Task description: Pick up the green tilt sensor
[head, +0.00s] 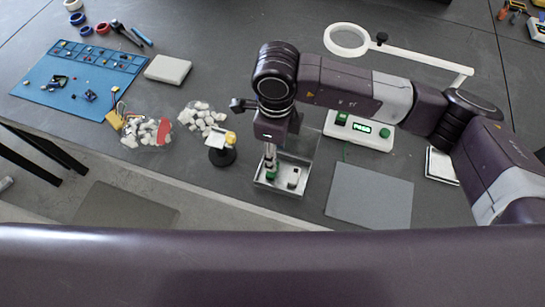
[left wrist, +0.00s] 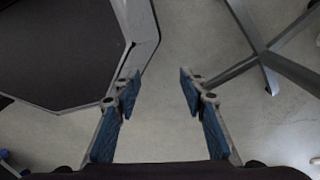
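A small green part (head: 271,172), which looks like the green tilt sensor, is at the left side of a shallow metal tray (head: 262,184). My right gripper (head: 270,160) points down into the tray, its fingers right at the green part. The fingers look close together, but the view is too small to tell whether they grip it. A whitish block (head: 293,178) sits in the tray to the right of the green part. My left gripper (left wrist: 159,92) is open and empty above the floor in the left wrist view; it does not show in the head view.
A white device with a green display (head: 362,129) and a grey mat (head: 370,195) lie right of the tray. A small black stand with a yellow top (head: 222,152) and bags of white pieces (head: 202,117) are left. A ring lamp (head: 346,40) stands behind.

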